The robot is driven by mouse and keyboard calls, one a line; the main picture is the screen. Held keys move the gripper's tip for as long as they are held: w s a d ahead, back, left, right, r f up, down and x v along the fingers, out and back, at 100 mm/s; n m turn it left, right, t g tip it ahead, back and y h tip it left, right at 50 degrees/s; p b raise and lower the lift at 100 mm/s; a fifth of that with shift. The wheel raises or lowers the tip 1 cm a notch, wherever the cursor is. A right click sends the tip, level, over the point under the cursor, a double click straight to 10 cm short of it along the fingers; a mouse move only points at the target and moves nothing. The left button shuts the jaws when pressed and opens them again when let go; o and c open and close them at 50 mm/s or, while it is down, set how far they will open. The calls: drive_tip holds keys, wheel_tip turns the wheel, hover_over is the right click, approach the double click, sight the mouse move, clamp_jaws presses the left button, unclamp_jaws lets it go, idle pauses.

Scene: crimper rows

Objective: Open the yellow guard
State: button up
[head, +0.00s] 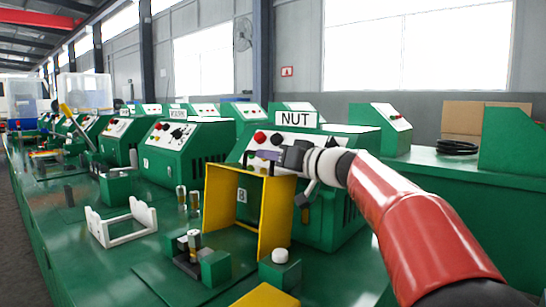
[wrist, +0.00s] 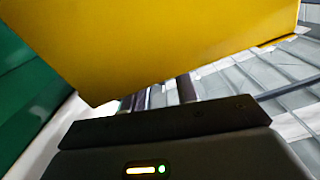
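The yellow guard (head: 276,218) stands upright in front of the green machine with the NUT sign. It looks like a box frame with a solid right side, a top edge and a thin left side. Through its front I see the green machine and a small label "8". My gripper (head: 262,156) is at the guard's top edge, reaching in from the right. In the wrist view a yellow panel (wrist: 165,45), apparently the guard, fills the top and hides the fingertips. Two dark finger-like strips show apart below it. Whether they hold anything is hidden.
The green machine (head: 335,200) with red and black knobs stands behind the guard. A small green fixture (head: 215,268) and a white-capped button box (head: 280,268) stand in front. A white bracket (head: 122,224) is at left. Another yellow piece (head: 266,297) shows at the bottom edge.

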clamp_jaws()
drive_tip(key=shift+s+a+n+b, duration=0.3)
drive_tip(key=shift+s+a+b, duration=0.1)
drive_tip(key=shift+b, duration=0.65)
drive_tip(key=s+a+n+b, duration=0.1)
drive_tip(key=b, duration=0.1)
drive_tip(key=s+a+r+n+b, duration=0.1)
drive_tip(key=b, duration=0.1)
drive_tip(key=s+a+n+b, duration=0.1)
drive_tip(key=s+a+b, duration=0.1)
drive_tip(key=shift+s+a+r, duration=0.1)
drive_tip(key=shift+r, duration=0.25)
drive_tip(key=shift+s+a+r, duration=0.2)
